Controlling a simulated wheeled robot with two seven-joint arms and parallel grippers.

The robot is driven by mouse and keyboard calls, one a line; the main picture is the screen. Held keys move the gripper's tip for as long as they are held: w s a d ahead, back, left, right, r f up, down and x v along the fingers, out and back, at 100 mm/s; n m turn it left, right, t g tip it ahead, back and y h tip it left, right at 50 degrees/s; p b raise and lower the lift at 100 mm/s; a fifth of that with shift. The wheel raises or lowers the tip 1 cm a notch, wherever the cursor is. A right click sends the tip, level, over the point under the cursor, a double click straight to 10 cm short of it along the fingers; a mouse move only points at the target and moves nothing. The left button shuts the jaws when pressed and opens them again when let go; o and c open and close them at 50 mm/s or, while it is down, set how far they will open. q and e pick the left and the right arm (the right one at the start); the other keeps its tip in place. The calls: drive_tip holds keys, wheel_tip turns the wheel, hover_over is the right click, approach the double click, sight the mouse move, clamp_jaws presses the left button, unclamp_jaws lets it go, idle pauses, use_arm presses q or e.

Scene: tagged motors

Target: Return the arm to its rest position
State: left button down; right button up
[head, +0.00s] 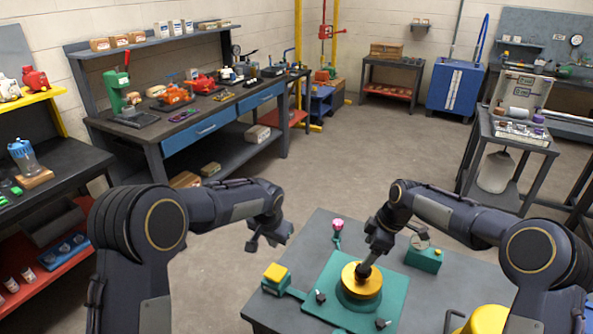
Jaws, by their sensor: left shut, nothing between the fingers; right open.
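My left arm comes in from the left. Its gripper (268,241) is shut and empty, hanging over the floor just off the table's far left corner. My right arm reaches in from the right. Its gripper (364,269) is open and points down at the top of a round yellow part (373,285); its fingers are small and dark here, and I cannot tell whether they touch it. The yellow part sits in a round green holder (358,302) on a green plate (326,276). No tag is readable on it.
The grey table (320,225) also carries a yellow block (275,272) on a green fixture, a pink-topped post (338,225), a green box with a gauge (424,257) and a yellow cylinder (486,320). A workbench (150,133) stands at the back left. Open floor lies beyond the table.

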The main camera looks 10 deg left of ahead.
use_arm(q)
drive_tip(key=s+a+r+n+h, duration=0.2)
drive_tip(key=s+a+r+n, duration=0.1)
drive_tip(key=s+a+r, duration=0.65)
use_arm(e)
drive_tip(key=s+d+r+m+t, duration=0.2)
drive_tip(key=s+d+r+m, duration=0.35)
drive_tip(key=s+r, duration=0.65)
use_arm(q)
drive_tip(key=s+d+n+t+h+b, duration=0.1)
drive_tip(key=s+n+t, duration=0.1)
drive_tip(key=s, duration=2.6)
drive_tip(key=shift+d+n+h+b, duration=0.35)
drive_tip(key=shift+n+h, duration=0.05)
drive_tip(key=shift+n, duration=0.1)
use_arm(e)
drive_tip(key=s+d+f+m+t, duration=0.1)
drive_tip(key=s+m, duration=0.5)
drive_tip(key=s, duration=0.6)
drive_tip(key=s+d+f+m+t, duration=0.1)
drive_tip(key=s+m, duration=0.5)
drive_tip(key=s, duration=0.7)
drive_tip(key=shift+s+t+y, duration=0.25)
drive_tip(key=shift+t+y, duration=0.05)
drive_tip(key=shift+t, duration=0.1)
use_arm(q)
drive_tip(key=shift+f, duration=0.1)
